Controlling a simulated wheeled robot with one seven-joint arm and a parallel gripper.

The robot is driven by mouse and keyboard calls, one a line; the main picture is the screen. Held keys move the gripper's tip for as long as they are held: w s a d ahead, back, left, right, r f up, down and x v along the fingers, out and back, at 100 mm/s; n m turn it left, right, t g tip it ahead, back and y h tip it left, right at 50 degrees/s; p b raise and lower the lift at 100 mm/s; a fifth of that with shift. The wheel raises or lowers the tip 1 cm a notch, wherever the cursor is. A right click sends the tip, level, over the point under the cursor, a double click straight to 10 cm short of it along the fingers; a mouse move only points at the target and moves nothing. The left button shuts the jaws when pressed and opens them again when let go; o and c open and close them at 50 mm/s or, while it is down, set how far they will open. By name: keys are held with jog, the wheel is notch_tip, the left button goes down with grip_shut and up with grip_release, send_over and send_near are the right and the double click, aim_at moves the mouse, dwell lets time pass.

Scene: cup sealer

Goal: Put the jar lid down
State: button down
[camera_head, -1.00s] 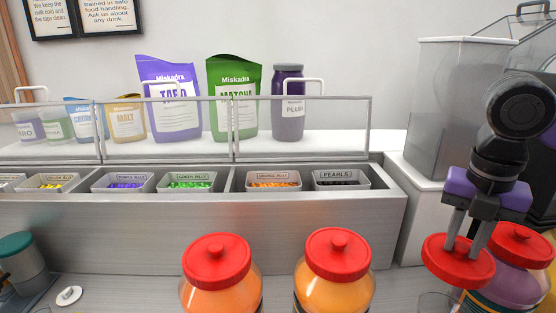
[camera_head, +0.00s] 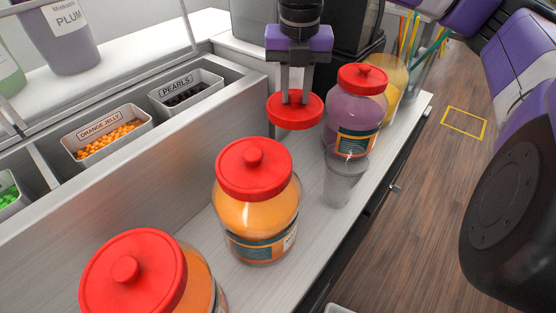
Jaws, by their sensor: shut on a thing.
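My gripper (camera_head: 296,95) points down and is shut on the knob of a red jar lid (camera_head: 296,114). It holds the lid level, apparently above the counter (camera_head: 233,285); the exact height is hard to tell. The purple jar (camera_head: 354,115), with its own red lid (camera_head: 362,78), stands just right of the held lid. An orange jar (camera_head: 262,216) with a red lid (camera_head: 253,168) stands nearer, and another orange jar (camera_head: 196,290) with a red lid (camera_head: 133,278) is at the lower left.
An empty clear cup (camera_head: 343,180) stands in front of the purple jar, close to the counter's front edge. Topping bins of orange jelly (camera_head: 113,134) and pearls (camera_head: 187,92) lie left behind a raised metal wall. A yellow jar (camera_head: 389,92) and straws (camera_head: 408,40) stand at the far end.

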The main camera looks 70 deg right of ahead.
aim_at(294, 123)
notch_tip(294, 123, down, 19)
jog(key=p, duration=0.3)
dwell(0.3)
jog(key=shift+f, duration=0.15)
jog(key=c, duration=1.1)
grip_release()
jog(key=shift+c, duration=0.2)
jog(key=r+b, duration=0.1)
jog(key=r, duration=0.3)
jog(key=a+r, duration=0.1)
jog(key=r, duration=0.3)
jog(key=r+b, duration=0.1)
jog(key=r, duration=0.3)
jog(key=shift+s+a+r+b, duration=0.15)
jog(key=shift+s+a+b, duration=0.1)
jog(key=shift+b, duration=0.1)
